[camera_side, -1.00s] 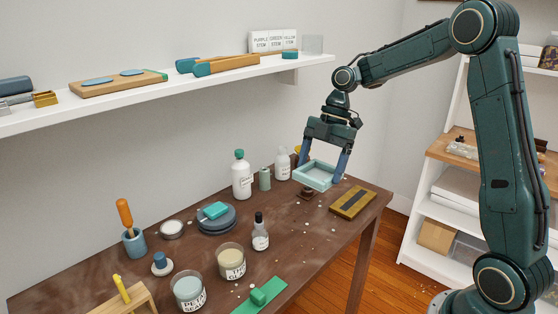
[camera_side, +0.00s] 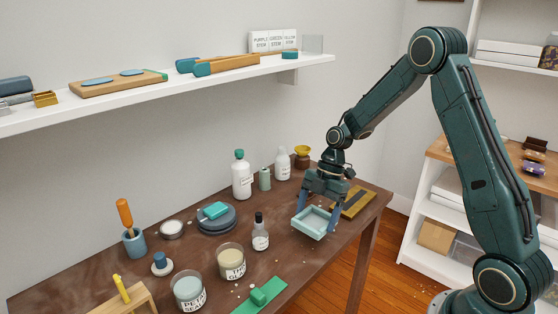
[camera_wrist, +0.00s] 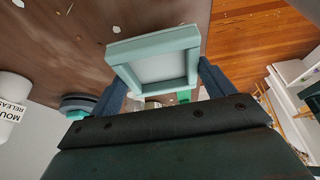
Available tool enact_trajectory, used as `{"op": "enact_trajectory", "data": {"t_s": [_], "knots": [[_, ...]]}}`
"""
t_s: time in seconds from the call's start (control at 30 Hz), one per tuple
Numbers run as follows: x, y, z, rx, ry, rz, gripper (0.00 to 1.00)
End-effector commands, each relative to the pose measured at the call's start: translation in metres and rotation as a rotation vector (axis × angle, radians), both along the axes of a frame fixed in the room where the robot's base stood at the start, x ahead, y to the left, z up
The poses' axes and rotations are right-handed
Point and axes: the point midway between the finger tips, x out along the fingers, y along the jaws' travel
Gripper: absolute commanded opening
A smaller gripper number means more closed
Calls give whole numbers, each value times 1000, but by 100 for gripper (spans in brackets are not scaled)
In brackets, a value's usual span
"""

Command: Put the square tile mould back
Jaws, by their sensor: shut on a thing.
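The square tile mould (camera_side: 313,222) is a pale teal square frame with a lighter inside. My gripper (camera_side: 318,212) is shut on it, with a blue finger at each side. The mould is tilted and appears to be held above the right part of the brown table (camera_side: 215,285). In the wrist view the mould (camera_wrist: 157,60) sits between the two blue fingers of my gripper (camera_wrist: 160,85), its square opening facing the camera. Whether its lower edge touches the table cannot be told.
A yellow-and-dark block (camera_side: 354,203) lies behind my gripper. A dropper bottle (camera_side: 260,234) stands left of the mould, with white bottles (camera_side: 241,176) behind. Two jars (camera_side: 189,290) and a green piece (camera_side: 260,297) are at the front. The table's right edge is near.

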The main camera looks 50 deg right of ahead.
Motion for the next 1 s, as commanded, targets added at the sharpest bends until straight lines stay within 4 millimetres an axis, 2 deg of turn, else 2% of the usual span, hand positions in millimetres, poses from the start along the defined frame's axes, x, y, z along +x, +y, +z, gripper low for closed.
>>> {"op": "enact_trajectory", "data": {"t_s": [0.17,0.53,1.0], "knots": [[0,0,-4,1,1,0,55],[-1,0,-40,1,2,0,55],[0,0,-45,1,1,0,55]]}}
